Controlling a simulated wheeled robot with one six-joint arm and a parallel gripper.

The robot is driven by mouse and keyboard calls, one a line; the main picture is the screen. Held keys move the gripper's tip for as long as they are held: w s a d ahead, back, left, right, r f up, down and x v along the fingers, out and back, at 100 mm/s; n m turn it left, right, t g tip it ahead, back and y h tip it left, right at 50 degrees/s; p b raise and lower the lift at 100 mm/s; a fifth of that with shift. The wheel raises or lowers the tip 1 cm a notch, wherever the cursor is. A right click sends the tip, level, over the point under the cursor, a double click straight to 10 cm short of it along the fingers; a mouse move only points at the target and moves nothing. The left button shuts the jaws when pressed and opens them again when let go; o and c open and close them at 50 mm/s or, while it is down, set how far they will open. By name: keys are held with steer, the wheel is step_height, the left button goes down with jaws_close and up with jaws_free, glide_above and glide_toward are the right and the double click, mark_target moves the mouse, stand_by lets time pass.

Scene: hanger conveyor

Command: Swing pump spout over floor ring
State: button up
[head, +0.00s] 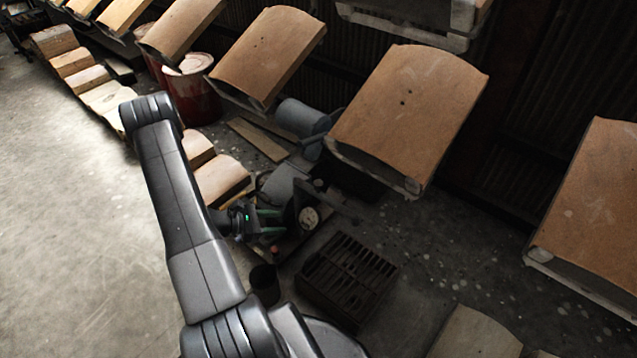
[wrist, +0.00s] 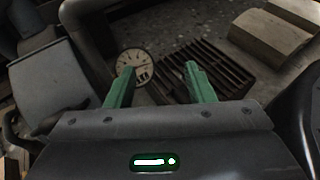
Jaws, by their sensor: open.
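My gripper (head: 276,221) is open, its two green fingers apart, beside the pump unit near the middle of the head view. In the wrist view the gripper (wrist: 158,78) has nothing clearly between its fingertips. A round pale dial (head: 309,218) sits just beyond the fingers; it also shows behind the left finger in the wrist view. A grey rounded housing (head: 283,184) stands behind the gripper. A dark bar (head: 338,203) extends right from near the dial; I cannot tell if it is the spout.
A dark slotted grate (head: 348,275) lies on the floor right of the gripper. A dark cylinder (head: 265,284) stands close to my arm. Brown sacks (head: 410,105) hang above and behind. A red drum (head: 193,88) stands at the back. Open floor lies left.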

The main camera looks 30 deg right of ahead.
mark_target(318, 183)
step_height(318, 183, up, 8)
steer(key=w+d+n+h, duration=0.1)
steer(key=w+d+h, duration=0.1)
steer(key=h, duration=0.2)
steer(key=shift+t, duration=0.4)
steer(key=d, duration=0.4)
steer(key=s+d+b, duration=0.1)
steer(key=d, duration=0.4)
steer(key=d+b, duration=0.1)
steer(key=d, duration=0.3)
steer(key=shift+s+d, duration=0.25)
steer(key=shift+d, duration=0.1)
jaws_close()
